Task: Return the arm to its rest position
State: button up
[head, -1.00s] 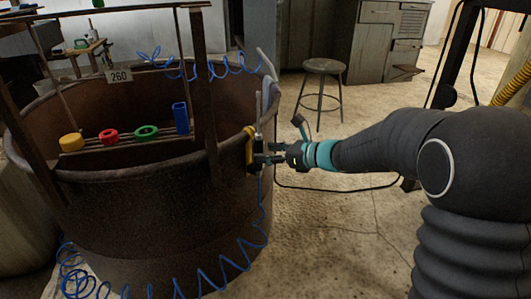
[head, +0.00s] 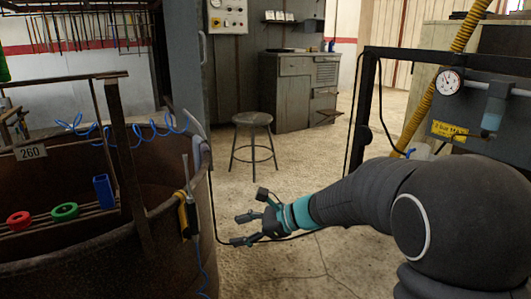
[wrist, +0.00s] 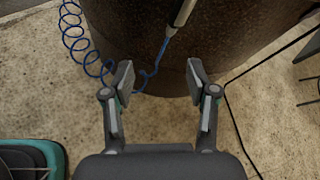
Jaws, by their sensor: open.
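My gripper (head: 243,229) is open and empty in the head view, to the right of the rusty round tub (head: 80,262) and apart from it. Its two fingers point left toward the tub. In the wrist view, the open fingers of my gripper (wrist: 160,80) show bare floor and the tub's lower wall (wrist: 200,40) beyond them. A yellow and grey tool (head: 188,213) hangs at the tub's right rim. A slim tool end (wrist: 183,12) with a blue cord also shows at the top of the wrist view.
A stool (head: 252,120) stands behind my gripper. A black frame with a gauge (head: 449,82) stands at right.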

jog(key=s+d+f+n+g+h+p, duration=0.25)
jog(key=s+d+n+h, duration=0.55)
jog(key=s+d+n, duration=0.6)
jog(key=s+d+r+n+t+h+p, duration=0.3)
jog(key=s+d+r+t+h, duration=0.1)
jog(key=s+d+r, duration=0.6)
jog(key=shift+s+r+t+h, duration=0.3)
jog(key=shift+s+t, duration=0.25)
jog(key=shift+t, duration=0.3)
jog(key=shift+d, duration=0.1)
